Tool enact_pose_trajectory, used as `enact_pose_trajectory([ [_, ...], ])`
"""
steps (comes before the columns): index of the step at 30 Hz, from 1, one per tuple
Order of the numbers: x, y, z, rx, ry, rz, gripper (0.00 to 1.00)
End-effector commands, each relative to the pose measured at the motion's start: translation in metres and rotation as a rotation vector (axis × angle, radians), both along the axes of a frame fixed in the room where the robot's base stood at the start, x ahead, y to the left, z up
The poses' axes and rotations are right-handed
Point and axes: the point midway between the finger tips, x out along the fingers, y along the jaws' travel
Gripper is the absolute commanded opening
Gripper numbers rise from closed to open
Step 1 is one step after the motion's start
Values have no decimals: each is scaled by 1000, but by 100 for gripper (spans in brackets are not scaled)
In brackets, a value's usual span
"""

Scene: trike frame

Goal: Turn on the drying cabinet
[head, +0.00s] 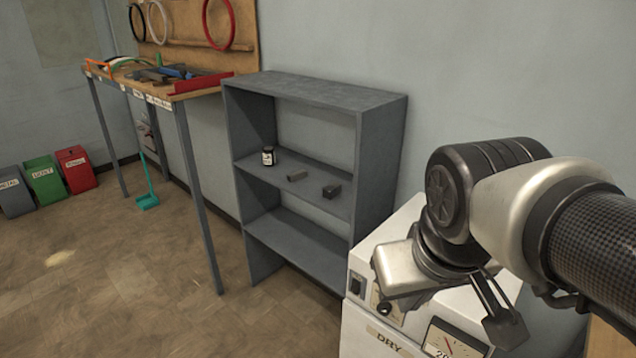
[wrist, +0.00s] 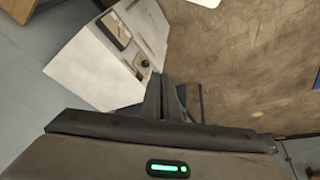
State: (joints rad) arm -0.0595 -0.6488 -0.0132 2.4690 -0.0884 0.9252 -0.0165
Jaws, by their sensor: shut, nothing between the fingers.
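The drying cabinet (head: 375,338) is a white box with a "DRY" label at the lower right of the head view. Its sloped panel has a dark rocker switch (head: 357,285), a round black knob (head: 384,308) and a dial gauge (head: 455,342). The switch's position is too small to tell. My gripper (head: 505,325) is shut and empty, in front of or above the cabinet's right part in the head view. In the wrist view the cabinet (wrist: 85,65) lies beyond the fingers (wrist: 165,80), with the gauge (wrist: 114,31) and knob (wrist: 145,63) showing; I cannot make out the switch there.
A workbench (head: 190,92) with tools and several colored bins (head: 44,180) are farther left. The floor (head: 150,270) in front is open.

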Motion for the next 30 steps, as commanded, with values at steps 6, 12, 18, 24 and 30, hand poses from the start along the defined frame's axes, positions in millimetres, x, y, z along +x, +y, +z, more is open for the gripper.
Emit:
enact_pose_trajectory([
  [6, 25, -11, -76, -257, 243, 241, 0],
  [12, 58, -18, -135, -547, 441, 492, 0],
  [18, 101, -11, -191, -870, 603, 748, 0],
  [24, 150, 17, -248, -1231, 722, 1003, 0],
  [30, 192, 66, -306, -1606, 787, 1234, 0],
])
